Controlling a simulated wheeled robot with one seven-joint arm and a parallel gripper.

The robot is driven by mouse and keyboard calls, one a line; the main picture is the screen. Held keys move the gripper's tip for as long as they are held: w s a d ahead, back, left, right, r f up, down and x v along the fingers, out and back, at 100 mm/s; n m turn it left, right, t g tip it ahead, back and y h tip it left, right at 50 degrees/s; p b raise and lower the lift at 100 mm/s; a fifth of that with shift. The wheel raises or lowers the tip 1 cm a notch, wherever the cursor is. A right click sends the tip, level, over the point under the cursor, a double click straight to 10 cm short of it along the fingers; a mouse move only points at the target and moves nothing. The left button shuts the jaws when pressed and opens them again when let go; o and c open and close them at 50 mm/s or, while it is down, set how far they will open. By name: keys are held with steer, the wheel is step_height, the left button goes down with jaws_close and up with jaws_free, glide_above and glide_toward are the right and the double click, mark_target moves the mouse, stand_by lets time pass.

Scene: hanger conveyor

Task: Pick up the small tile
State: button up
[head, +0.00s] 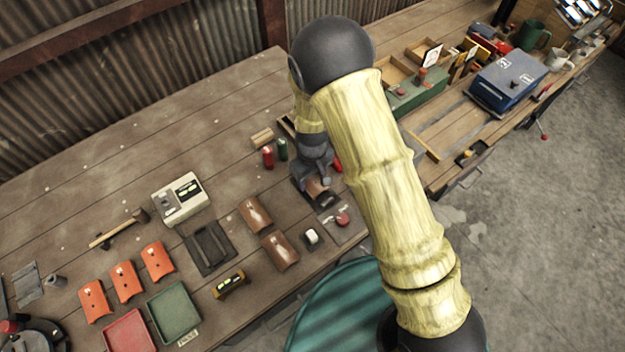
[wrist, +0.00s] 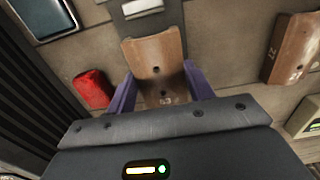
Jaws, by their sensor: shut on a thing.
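My gripper (head: 314,180) is low over the bench, partly hidden behind my arm in the head view. In the wrist view its two purple-grey fingers (wrist: 160,84) are shut on a small curved brown tile (wrist: 152,57), one finger at each side. The tile has dark holes and a pale mark near its lower end. A bit of it shows under the gripper in the head view (head: 316,188). I cannot tell whether it still touches the bench. Two more brown tiles lie to the left, one upper (head: 256,214) and one lower (head: 280,250).
Orange tiles (head: 126,281) lie at the left near a red tray (head: 130,332) and a green tray (head: 174,313). A red can (head: 267,158) and a green can (head: 282,149) stand close behind my gripper. A blue box (head: 508,82) is at the right.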

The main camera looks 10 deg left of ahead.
mark_target(312, 178)
step_height(312, 178, up, 8)
steer(key=shift+r+b, duration=0.15)
steer(key=shift+b, duration=0.75)
